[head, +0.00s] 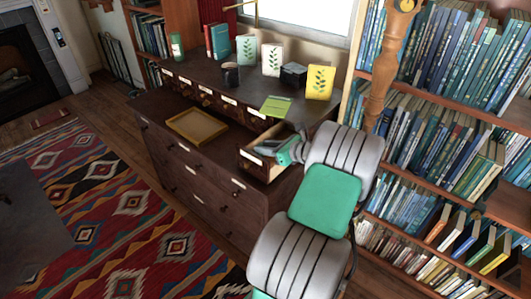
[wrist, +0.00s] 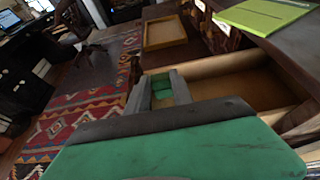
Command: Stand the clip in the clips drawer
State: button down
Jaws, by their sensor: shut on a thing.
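A small drawer (head: 250,167) with pale wooden walls is pulled open at the right end of the dark cabinet's drawer row. In the wrist view its inside (wrist: 240,90) looks bare where it shows. I cannot read its label, so I cannot tell if it is the clips drawer. My gripper (head: 268,148) is at this drawer, its grey fingers over the opening. In the wrist view my gripper (wrist: 160,88) has its fingers close together over the drawer's left part. The clip in its grip is hidden or cannot be told from the green parts between the fingers.
A yellow-green booklet (head: 277,106) lies on the cabinet top (head: 205,72) just behind the drawer. A black mug (head: 231,75) and several plant-pattern cards stand farther back. A wooden tray (head: 198,126) lies left of the drawer. A full bookcase (head: 440,95) stands close on the right.

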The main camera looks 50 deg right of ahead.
jog(key=shift+a+f, duration=0.1)
jog(key=shift+f, duration=0.95)
jog(key=shift+f, duration=0.15)
jog(key=shift+f, duration=0.45)
jog(key=c, duration=1.4)
grip_release()
jog(key=shift+w+r, duration=0.1)
jog(key=shift+r, duration=0.1)
jog(key=v, duration=1.2)
jog(key=shift+r+p, duration=0.3)
jog(key=shift+r, duration=0.2)
